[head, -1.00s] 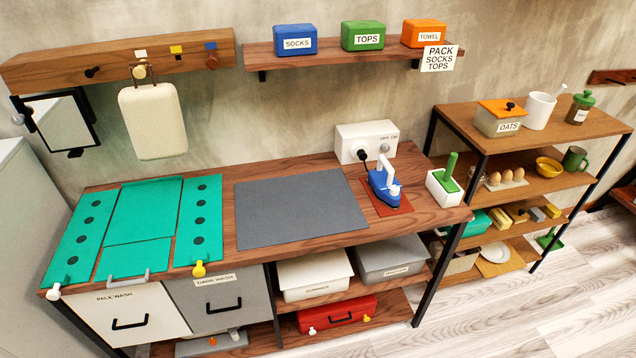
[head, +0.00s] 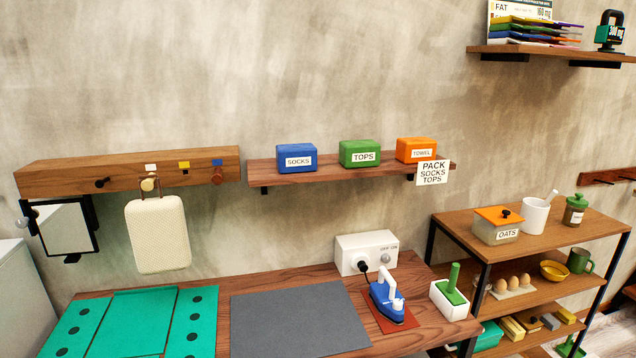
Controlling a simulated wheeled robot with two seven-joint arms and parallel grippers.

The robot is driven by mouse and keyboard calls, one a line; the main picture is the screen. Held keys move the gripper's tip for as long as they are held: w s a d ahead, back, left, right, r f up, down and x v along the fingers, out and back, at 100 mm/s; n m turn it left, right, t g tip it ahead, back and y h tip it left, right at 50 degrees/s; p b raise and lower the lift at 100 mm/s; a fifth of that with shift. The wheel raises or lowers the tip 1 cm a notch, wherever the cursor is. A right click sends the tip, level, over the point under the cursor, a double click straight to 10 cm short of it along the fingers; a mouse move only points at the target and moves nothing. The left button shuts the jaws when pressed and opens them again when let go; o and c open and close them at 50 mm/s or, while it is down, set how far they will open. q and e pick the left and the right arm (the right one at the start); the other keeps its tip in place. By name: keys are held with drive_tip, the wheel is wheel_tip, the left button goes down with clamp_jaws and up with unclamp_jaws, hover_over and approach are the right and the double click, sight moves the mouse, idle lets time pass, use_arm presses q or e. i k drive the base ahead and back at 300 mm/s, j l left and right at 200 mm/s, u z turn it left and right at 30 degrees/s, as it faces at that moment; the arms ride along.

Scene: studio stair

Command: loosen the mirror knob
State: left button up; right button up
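The mirror (head: 67,231) is at the far left of the head view, in a black frame below the left end of the wooden peg rail. A small pale round knob (head: 21,222) shows at the left side of its frame. It is too small to tell whether it is tight or loose. The mirror's face looks plain and pale. Neither of my grippers is in view.
The peg rail (head: 130,172) holds a cream bag (head: 157,234) right of the mirror. Below is a wooden table with a green folding board (head: 145,318), grey mat (head: 295,320) and blue iron (head: 385,295). A pale cabinet (head: 22,290) stands at the left edge.

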sight(21, 223)
drive_tip(key=u, duration=1.3)
